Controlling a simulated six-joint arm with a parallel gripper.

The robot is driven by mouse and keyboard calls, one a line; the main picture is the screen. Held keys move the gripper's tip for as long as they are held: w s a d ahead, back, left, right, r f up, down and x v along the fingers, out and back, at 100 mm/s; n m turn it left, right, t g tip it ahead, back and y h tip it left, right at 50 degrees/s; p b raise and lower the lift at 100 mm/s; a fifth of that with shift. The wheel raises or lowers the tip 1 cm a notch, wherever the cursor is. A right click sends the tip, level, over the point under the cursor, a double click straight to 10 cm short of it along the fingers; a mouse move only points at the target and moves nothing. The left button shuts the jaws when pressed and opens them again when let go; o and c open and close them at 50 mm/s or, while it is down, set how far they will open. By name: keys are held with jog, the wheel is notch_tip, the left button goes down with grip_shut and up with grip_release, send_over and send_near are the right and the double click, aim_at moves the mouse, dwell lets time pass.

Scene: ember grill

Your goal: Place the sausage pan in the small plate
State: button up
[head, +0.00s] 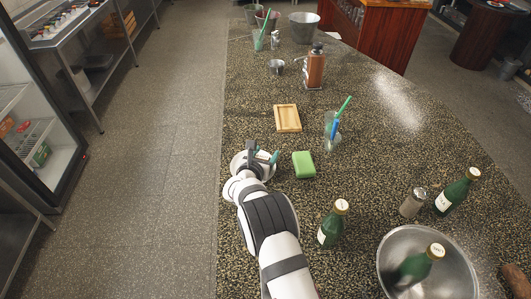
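My arm reaches up the left side of the speckled counter, and my gripper (263,155) is over the counter near its left edge. The gripper is small here, and I cannot tell whether it is open or shut or whether it holds anything. A white rounded shape shows around and below it; I cannot tell whether this is the small plate or part of my wrist. I cannot make out a sausage pan anywhere. The gripper is just left of a green sponge-like block (304,165).
A wooden tray (287,118) and a glass with straws (331,129) stand beyond the block. Green bottles (332,227), a shaker (413,203) and a metal bowl (391,242) are at front right. A metal cup (276,67) and brown bottle (315,69) stand farther back. The right middle is clear.

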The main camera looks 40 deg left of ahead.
jog(key=o, duration=0.3)
